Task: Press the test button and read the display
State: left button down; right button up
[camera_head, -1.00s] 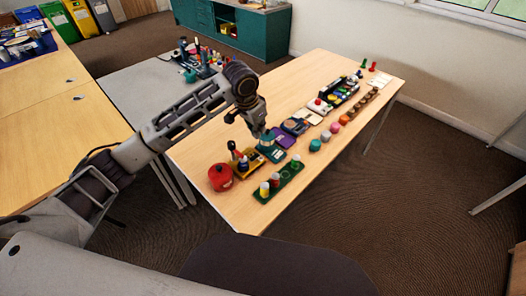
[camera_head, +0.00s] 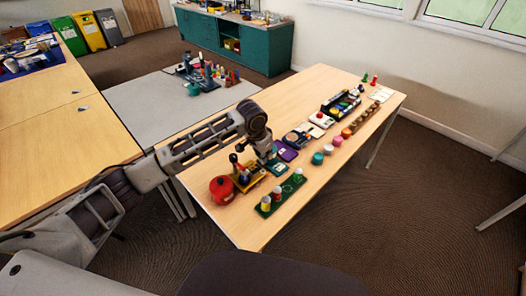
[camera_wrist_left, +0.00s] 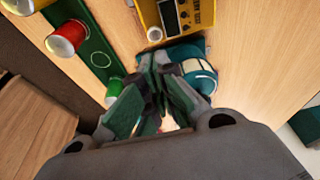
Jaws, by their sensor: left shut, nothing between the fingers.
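A yellow device (camera_head: 246,180) with a dark display stands at the near end of the wooden table; it also shows in the left wrist view (camera_wrist_left: 188,14), with a small white round part (camera_wrist_left: 154,34) at its corner. The display's reading is too small to tell. A teal device (camera_head: 278,167) with a domed part sits beside it and shows in the wrist view (camera_wrist_left: 197,70), partly hidden by my fingers. My left gripper (camera_head: 268,158) is shut and empty, low over the teal device; I cannot tell whether it touches. Its fingers (camera_wrist_left: 158,95) fill the wrist view's middle.
A red round pot (camera_head: 222,189) stands left of the yellow device. A green strip (camera_head: 283,194) with small coloured containers lies in front. Purple (camera_head: 286,152) and other small items run in rows toward the far end. The table's near corner is clear.

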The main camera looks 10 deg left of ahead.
aim_at(263, 172)
pick_arm(q)
jog(key=x, duration=0.4)
jog(key=shift+s+a+f, duration=0.2)
jog(key=shift+s+a, duration=0.1)
jog(key=shift+s, duration=0.1)
jog(key=shift+f, duration=0.5)
pick_arm(e)
jog(key=shift+w+a, duration=0.85)
jog(key=shift+w, duration=0.1)
jog(key=shift+s+d, duration=0.15)
jog(key=shift+d, duration=0.1)
pick_arm(q)
jog(key=shift+f, duration=0.15)
pick_arm(e)
jog(key=shift+s+r, duration=0.1)
jog(key=shift+r, duration=0.05)
